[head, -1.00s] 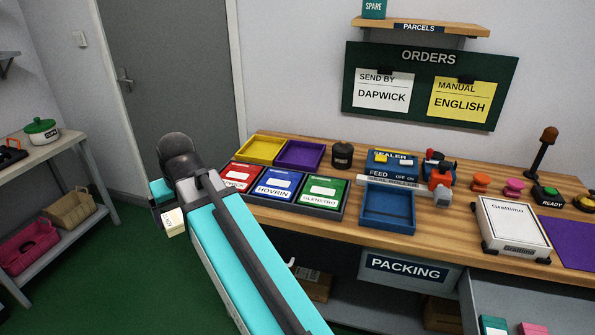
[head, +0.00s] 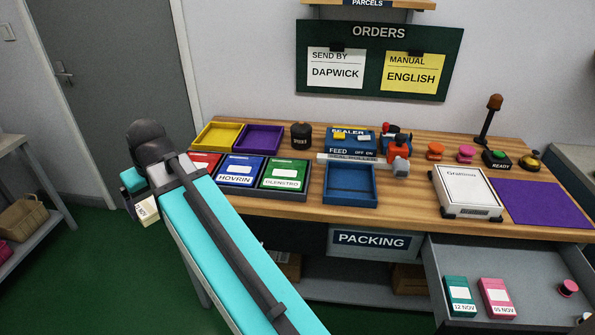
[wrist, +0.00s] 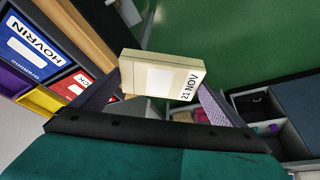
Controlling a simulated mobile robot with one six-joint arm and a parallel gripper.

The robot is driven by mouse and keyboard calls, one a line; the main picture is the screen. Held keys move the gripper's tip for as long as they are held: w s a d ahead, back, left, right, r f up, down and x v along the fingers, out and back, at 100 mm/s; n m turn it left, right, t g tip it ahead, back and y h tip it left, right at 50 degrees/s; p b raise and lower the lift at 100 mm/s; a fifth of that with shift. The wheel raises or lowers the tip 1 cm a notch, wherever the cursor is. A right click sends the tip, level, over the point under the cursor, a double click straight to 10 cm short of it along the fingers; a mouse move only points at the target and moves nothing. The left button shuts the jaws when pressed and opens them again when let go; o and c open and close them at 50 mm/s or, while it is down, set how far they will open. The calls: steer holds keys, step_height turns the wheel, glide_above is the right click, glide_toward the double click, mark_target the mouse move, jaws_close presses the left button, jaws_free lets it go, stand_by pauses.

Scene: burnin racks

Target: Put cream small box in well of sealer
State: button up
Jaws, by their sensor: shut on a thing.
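The cream small box (wrist: 160,75) is held between the fingers of my gripper (wrist: 163,95) in the wrist view. It carries a blank white label and the print "21 NOV". In the head view the cream box (head: 147,211) shows at the end of my gripper (head: 138,200), left of the bench and clear of it. The blue sealer (head: 350,141) stands at the back middle of the bench. Its well, a blue open tray (head: 351,199), lies in front of it near the bench's front edge and looks empty. My gripper is well to the left of this well.
Red, blue (head: 242,171) and green (head: 285,174) labelled trays lie between my arm and the sealer. An open drawer (head: 530,290) at lower right holds teal and pink boxes. Green floor is free at left.

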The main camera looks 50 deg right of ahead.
steer(key=s+d+n+p, duration=0.1)
steer(key=s+d, duration=0.2)
steer(key=d, duration=0.8)
steer(key=s+d+f+n+p, duration=0.1)
steer(key=s+d, duration=0.3)
steer(key=d, duration=0.7)
steer(key=s+d+f+n+y+p, duration=0.1)
steer(key=s+d+p, duration=0.2)
steer(key=d, duration=0.8)
steer(key=shift+s+d+f, duration=0.1)
steer(key=shift+s+d, duration=0.15)
steer(key=shift+s, duration=0.4)
steer(key=s+d+n+p, duration=0.1)
steer(key=s+d, duration=0.6)
steer(key=s, duration=0.3)
steer(key=s+d+f+n+y+p, duration=0.1)
steer(key=s+d+p, duration=0.1)
steer(key=s+d, duration=0.5)
steer(key=s+d+f+n+p, duration=0.1)
steer(key=s+d+n+p, duration=0.1)
steer(key=s+d, duration=0.6)
steer(key=shift+s+g+y, duration=0.3)
steer(key=shift+s, duration=2.1)
steer(key=shift+w, duration=0.1)
